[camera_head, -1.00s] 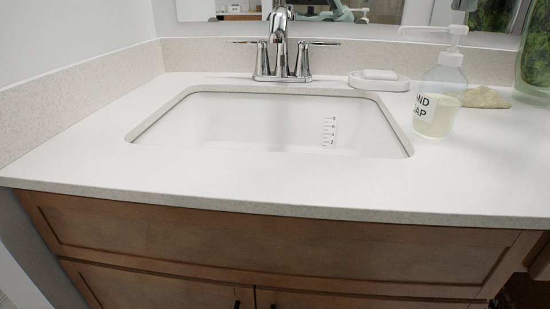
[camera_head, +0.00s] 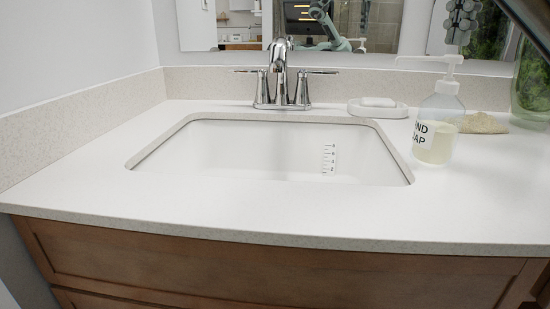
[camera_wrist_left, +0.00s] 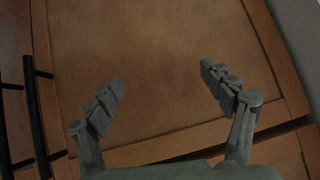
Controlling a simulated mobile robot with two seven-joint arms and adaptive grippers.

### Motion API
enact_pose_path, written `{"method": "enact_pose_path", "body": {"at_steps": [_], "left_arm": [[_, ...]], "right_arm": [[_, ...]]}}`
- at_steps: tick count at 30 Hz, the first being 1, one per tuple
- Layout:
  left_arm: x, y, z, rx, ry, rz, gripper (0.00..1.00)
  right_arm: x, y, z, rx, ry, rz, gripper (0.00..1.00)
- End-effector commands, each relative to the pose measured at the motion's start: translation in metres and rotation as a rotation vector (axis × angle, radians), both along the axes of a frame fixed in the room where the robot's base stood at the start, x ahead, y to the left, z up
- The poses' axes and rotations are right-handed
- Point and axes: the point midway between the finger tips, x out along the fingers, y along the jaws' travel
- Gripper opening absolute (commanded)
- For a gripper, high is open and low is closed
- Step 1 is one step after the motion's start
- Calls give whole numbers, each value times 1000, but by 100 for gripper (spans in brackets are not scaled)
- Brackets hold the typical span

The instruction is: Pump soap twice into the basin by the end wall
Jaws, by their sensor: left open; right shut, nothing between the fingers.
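The soap bottle (camera_head: 436,128), clear with pale liquid and a white pump (camera_head: 447,66), stands upright on the counter right of the basin (camera_head: 250,150). Its spout points left, toward the basin side. The white basin is set into the counter under a chrome faucet. My right gripper (camera_head: 462,24) is at the top right, shut and empty, and appears just above the pump head; I cannot tell whether they touch. My left gripper (camera_wrist_left: 162,80) is open and empty in the left wrist view, facing brown cabinet fronts. It is outside the head view.
A chrome faucet (camera_head: 282,80) stands behind the basin. A soap dish (camera_head: 378,109) with a white bar sits left of the bottle. A beige shell-like object (camera_head: 482,123) and a green glass vase (camera_head: 532,80) stand to the right. The front counter is clear. Black handles (camera_wrist_left: 36,110) show on the cabinet.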

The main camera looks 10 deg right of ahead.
Motion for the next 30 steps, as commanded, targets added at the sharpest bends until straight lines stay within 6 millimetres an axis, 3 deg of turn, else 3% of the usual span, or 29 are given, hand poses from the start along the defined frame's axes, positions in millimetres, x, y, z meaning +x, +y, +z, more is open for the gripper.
{"method": "enact_pose_path", "body": {"at_steps": [30], "left_arm": [[11,-21,14,-49,-114,-40,81]], "right_arm": [[0,0,-7,0,0,0,0]]}}
